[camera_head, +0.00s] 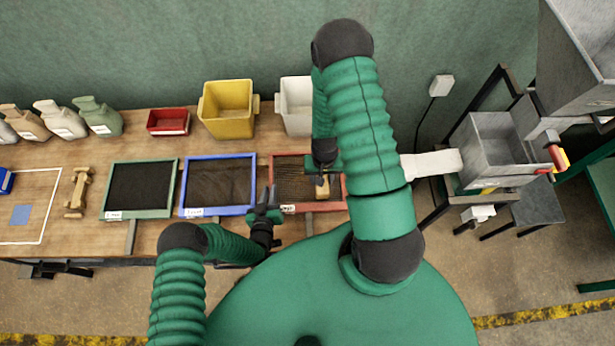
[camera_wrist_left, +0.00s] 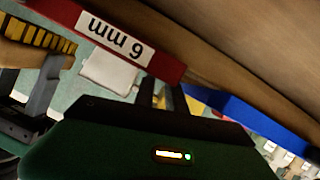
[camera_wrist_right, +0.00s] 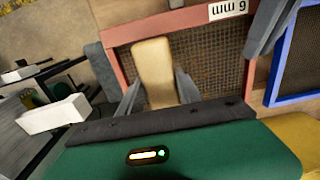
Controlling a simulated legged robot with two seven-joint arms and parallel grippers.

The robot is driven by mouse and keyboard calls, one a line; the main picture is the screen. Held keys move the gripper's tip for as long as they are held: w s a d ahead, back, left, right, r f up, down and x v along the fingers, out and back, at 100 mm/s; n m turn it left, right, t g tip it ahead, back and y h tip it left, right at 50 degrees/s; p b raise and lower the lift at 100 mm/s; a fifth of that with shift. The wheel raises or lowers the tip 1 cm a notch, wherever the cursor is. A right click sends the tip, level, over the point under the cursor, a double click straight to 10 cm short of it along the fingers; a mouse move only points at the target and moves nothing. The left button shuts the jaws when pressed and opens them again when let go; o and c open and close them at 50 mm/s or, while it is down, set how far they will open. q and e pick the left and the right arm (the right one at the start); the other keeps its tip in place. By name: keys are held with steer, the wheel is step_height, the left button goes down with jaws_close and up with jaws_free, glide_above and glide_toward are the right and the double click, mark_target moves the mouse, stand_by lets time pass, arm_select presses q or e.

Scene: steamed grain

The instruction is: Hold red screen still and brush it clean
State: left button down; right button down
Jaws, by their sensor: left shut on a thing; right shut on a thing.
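The red screen (camera_head: 312,207), a mesh in a red frame labelled "6 mm", lies on the wooden table. My left gripper (camera_head: 270,199) is shut on its frame at the near left corner; the frame (camera_wrist_left: 55,12) runs past the fingers in the left wrist view. My right gripper (camera_head: 322,172) is over the screen, shut on a brush (camera_head: 323,189) with a pale wooden body. In the right wrist view the brush (camera_wrist_right: 154,68) sits between the fingers above the mesh. Its yellow bristles show in the left wrist view; contact with the mesh is unclear.
A blue-framed screen (camera_head: 250,183) lies close on the left, with a green-framed screen (camera_head: 112,190) beyond it. Yellow (camera_head: 228,106), white (camera_head: 296,106) and red (camera_head: 168,121) bins stand behind. A grey hopper machine (camera_head: 497,150) with a white chute is at the right.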

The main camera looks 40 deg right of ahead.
mark_target(333, 187)
steer(key=shift+s+d, duration=1.3)
steer(key=shift+d, duration=0.25)
steer(key=shift+w+d+r, duration=0.15)
steer(key=shift+w+d, duration=1)
steer(key=shift+w, duration=0.25)
steer(key=shift+w+a+r, duration=0.15)
steer(key=shift+w+a, duration=1.75)
steer(key=shift+a, duration=0.35)
steer(key=shift+w+a+r, duration=0.2)
steer(key=shift+w+a, duration=1.65)
steer(key=shift+a, duration=0.4)
steer(key=shift+w+a+r, duration=0.15)
steer(key=shift+w+a, duration=1.75)
steer(key=shift+a, duration=0.35)
steer(key=shift+w+d+r, duration=0.1)
steer(key=shift+w+d, duration=1.05)
steer(key=shift+w, duration=0.2)
steer(key=shift+s+d+r, duration=0.15)
steer(key=shift+s+d, duration=1.75)
steer(key=shift+d, duration=0.35)
steer(key=shift+s+d+r, duration=0.2)
steer(key=shift+s+d, duration=1.65)
steer(key=shift+d, duration=0.45)
steer(key=shift+s+d+r, duration=0.15)
steer(key=shift+s+d, duration=1.75)
steer(key=shift+d, duration=0.35)
steer(key=shift+r, duration=0.1)
steer(key=shift+r, duration=2.4)
